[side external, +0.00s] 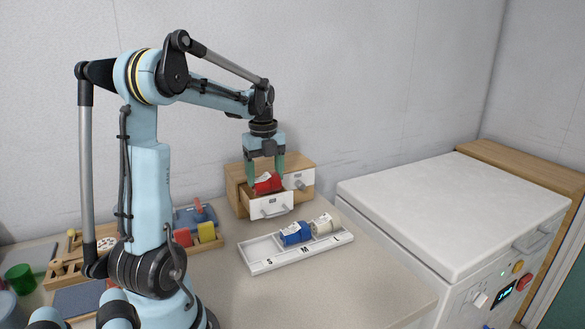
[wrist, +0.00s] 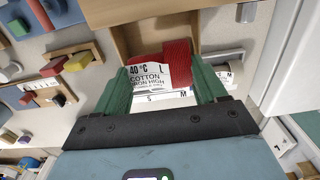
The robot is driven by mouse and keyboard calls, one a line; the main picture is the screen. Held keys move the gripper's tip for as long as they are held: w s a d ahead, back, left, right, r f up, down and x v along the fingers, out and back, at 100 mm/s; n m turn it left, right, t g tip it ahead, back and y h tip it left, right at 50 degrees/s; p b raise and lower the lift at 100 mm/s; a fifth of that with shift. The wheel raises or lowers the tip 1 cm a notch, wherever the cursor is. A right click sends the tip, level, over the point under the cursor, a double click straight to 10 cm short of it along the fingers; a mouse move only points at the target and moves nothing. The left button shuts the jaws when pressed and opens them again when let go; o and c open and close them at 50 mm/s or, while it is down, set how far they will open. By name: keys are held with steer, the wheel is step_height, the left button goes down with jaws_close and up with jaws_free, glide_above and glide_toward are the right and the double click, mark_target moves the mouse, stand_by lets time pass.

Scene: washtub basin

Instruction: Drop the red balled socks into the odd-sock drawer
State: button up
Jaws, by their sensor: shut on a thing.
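The red balled socks (side external: 267,183) are between the green fingers of my gripper (side external: 266,176), which is shut on them. In the wrist view the red socks (wrist: 178,62) carry a white care label reading 40 °C, L, cotton, iron high. The odd-sock drawer (side external: 271,206) appears to be the pulled-out one with a white front in the small wooden cabinet (side external: 237,179). Its label is too small to read. The socks are over or just within the drawer's opening; their exact height is unclear. The wooden drawer also shows in the wrist view (wrist: 118,40).
A closed white-fronted drawer (side external: 300,180) is to the right. In front, a white tray (side external: 262,264) marked S, M, L holds a blue bundle (side external: 295,233) and a cream bundle (side external: 325,224). A white appliance (side external: 450,215) stands right. Coloured blocks (side external: 205,232) lie left.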

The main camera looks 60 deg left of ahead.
mark_target(265, 176)
steer(key=shift+f, duration=0.2)
steer(key=o, duration=1.2)
steer(key=shift+r, duration=0.1)
step_height(265, 176, up, 12)
steer(key=shift+f, duration=0.1)
